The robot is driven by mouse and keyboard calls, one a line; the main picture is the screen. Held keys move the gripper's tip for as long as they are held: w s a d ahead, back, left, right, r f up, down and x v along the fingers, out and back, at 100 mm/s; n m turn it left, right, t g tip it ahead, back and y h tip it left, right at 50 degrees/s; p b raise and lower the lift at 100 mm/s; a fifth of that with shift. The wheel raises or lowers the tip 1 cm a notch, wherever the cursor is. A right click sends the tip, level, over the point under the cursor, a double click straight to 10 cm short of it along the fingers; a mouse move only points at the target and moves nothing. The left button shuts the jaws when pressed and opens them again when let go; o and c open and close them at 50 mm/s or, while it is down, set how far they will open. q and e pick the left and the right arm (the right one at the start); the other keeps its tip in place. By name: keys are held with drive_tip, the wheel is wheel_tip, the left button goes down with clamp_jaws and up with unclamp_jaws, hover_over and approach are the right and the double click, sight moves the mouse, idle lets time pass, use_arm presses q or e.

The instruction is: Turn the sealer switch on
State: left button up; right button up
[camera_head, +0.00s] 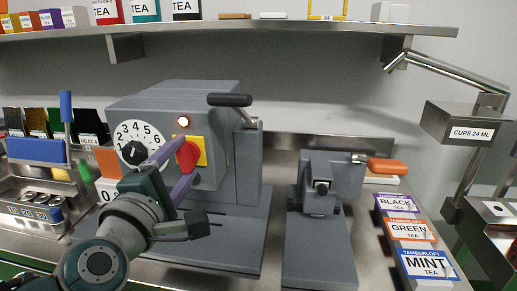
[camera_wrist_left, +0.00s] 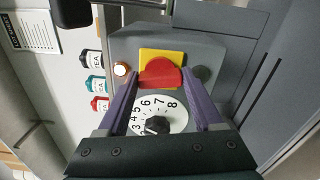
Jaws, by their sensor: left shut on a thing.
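The sealer (camera_head: 190,95) is a grey machine on the bench at left of centre. On its front are a yellow plate (camera_head: 201,144) with a red switch (camera_head: 187,157), a glowing lamp (camera_head: 183,121) and a white numbered dial (camera_head: 140,138) with a black knob. My left gripper (camera_head: 184,160) has its purple fingers on either side of the red switch and is shut on it. In the left wrist view the red switch (camera_wrist_left: 160,74) sits between the fingertips, over the yellow plate (camera_wrist_left: 161,55); the lamp (camera_wrist_left: 121,69) glows there too. My right gripper is not in view.
The sealer's black-handled lever (camera_head: 230,100) sticks out above the switch. A smaller grey press (camera_head: 330,180) stands to the right, beside tea boxes (camera_head: 408,230). A shelf (camera_head: 250,30) spans the back wall. Racks with coloured packets (camera_head: 38,125) are at left.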

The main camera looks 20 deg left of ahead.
use_arm(q)
drive_tip(key=shift+m, duration=1)
drive_tip(key=o, duration=1.4)
drive_tip(key=shift+c, duration=0.2)
drive_tip(key=shift+s, duration=0.1)
drive_tip(key=v, duration=0.9)
drive_tip(key=shift+s+d, duration=0.15)
drive_tip(key=shift+s, duration=0.2)
